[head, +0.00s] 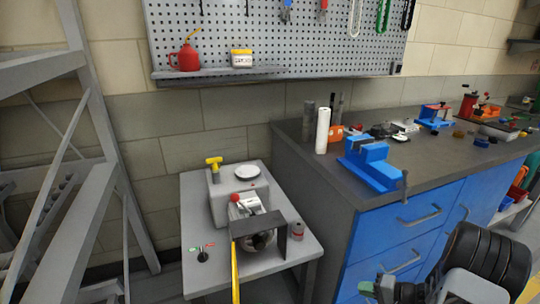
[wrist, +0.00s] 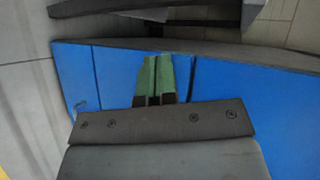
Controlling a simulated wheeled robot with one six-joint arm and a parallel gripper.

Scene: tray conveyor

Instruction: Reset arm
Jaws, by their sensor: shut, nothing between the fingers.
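My gripper (wrist: 157,62) shows in the wrist view with its two green fingers together and nothing between them. Behind the fingers is the blue cabinet front (wrist: 110,75). In the head view my arm is at the lower right, in front of the blue cabinet (head: 378,240). The greenish finger ends (head: 367,287) show small near the bottom edge, apart from the worktop.
A dark worktop (head: 440,165) holds a blue vise (head: 372,168), a white roll (head: 322,131) and tools. A small grey table (head: 300,256) carries a machine (head: 226,202). A grey metal frame (head: 95,130) stands left. A pegboard (head: 280,35) hangs behind.

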